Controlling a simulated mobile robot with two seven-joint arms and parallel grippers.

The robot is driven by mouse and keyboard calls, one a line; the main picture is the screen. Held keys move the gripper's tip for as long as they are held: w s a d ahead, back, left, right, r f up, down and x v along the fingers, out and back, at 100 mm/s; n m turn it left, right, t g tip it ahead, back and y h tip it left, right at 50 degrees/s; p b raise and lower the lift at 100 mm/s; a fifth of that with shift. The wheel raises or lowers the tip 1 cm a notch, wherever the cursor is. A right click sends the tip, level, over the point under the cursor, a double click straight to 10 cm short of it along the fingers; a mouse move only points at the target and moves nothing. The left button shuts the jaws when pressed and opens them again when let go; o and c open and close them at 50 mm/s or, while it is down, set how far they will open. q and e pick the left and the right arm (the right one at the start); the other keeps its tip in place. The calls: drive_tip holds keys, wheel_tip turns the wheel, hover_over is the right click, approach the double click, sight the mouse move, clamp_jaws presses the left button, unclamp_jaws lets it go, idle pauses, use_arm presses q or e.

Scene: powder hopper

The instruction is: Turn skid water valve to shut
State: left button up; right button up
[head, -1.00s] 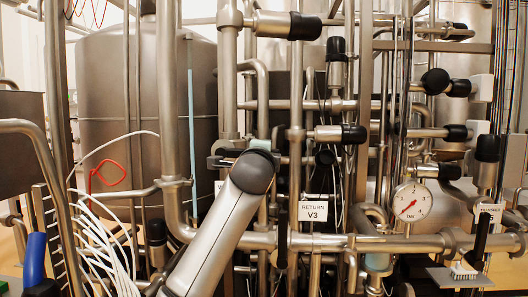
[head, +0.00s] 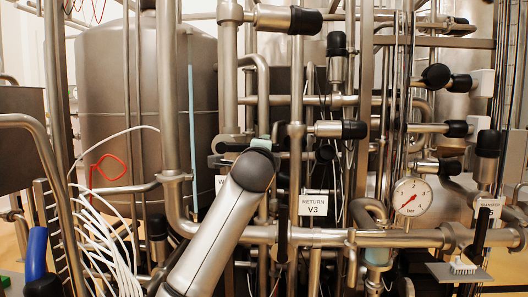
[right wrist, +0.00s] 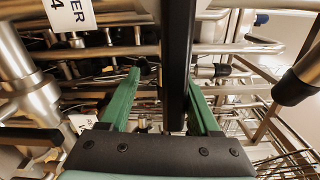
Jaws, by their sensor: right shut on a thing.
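A black bar-shaped handle (right wrist: 177,60) runs down the middle of the right wrist view, between the green fingers of my right gripper (right wrist: 163,105). The gripper is shut on this handle; the bar lies close to the right-hand finger, and its contact is partly hidden by the gripper body. A white tag (right wrist: 70,14) beside it shows only "TER" and "4". A white tag starting with "W" (head: 220,184) shows partly behind the arm. My left gripper is not in view.
The tag "RETURN V3" (head: 313,205) hangs right of my arm, near a black lever (head: 281,235). A pressure gauge (head: 411,197) and a transfer tag (head: 489,207) are farther right. Dense pipes surround the arm. White cables (head: 100,235) hang at the left.

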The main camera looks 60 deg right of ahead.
idle(0.4)
drive_tip(key=b+v, duration=0.1)
drive_tip(key=v, duration=1.1)
drive_tip(key=shift+s+a, duration=0.15)
drive_tip(key=shift+a, duration=0.05)
idle(0.4)
